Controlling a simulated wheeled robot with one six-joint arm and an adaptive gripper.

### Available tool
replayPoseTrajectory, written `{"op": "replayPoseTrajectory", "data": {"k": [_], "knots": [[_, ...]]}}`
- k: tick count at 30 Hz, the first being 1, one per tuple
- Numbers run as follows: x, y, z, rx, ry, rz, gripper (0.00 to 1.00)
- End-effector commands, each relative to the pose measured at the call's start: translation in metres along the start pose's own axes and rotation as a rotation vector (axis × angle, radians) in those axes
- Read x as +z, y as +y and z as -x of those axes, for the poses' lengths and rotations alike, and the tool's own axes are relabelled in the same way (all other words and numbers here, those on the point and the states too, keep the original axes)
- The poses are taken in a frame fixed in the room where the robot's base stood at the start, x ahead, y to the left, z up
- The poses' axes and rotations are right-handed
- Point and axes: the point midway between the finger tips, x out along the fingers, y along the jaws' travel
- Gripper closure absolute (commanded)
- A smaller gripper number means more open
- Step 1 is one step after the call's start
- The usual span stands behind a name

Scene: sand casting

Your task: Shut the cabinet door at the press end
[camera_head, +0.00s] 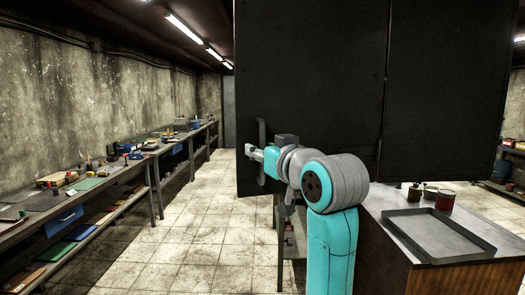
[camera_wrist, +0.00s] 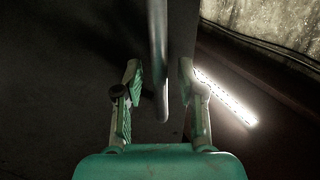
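The dark cabinet door (camera_head: 315,80) fills the upper middle of the head view, its left edge standing out beside the aisle. A vertical bar handle (camera_head: 262,132) is near that left edge. I cannot tell how far the door stands open. My gripper (camera_head: 251,152) is at the handle. In the wrist view, the handle (camera_wrist: 157,35) runs down between the two spread fingers of my gripper (camera_wrist: 159,75), with a gap showing on each side. The dark door surface (camera_wrist: 50,70) lies behind. My arm hides part of the door's lower edge.
A second dark panel (camera_head: 445,80) stands to the right. A counter (camera_head: 390,202) with a shallow grey tray (camera_head: 402,240) and a red can (camera_head: 445,200) is at lower right. A long workbench (camera_head: 110,178) lines the left wall. The tiled aisle (camera_head: 180,230) between is clear.

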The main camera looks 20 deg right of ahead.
Motion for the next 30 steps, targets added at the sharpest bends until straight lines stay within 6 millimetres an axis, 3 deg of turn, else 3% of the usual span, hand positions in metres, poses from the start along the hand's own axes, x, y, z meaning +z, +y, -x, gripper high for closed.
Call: {"op": "replayPoseTrajectory", "data": {"k": [3,8,20,26,30], "knots": [[0.000,0.000,0.000,0.000,0.000,0.000,0.63],[0.000,0.000,0.000,0.000,0.000,0.000,1.00],[0.000,-0.001,-0.005,0.012,-0.001,0.000,1.00],[0.001,0.001,-0.030,0.080,-0.002,0.000,1.00],[0.000,0.006,-0.061,0.168,-0.002,0.000,1.00]]}}
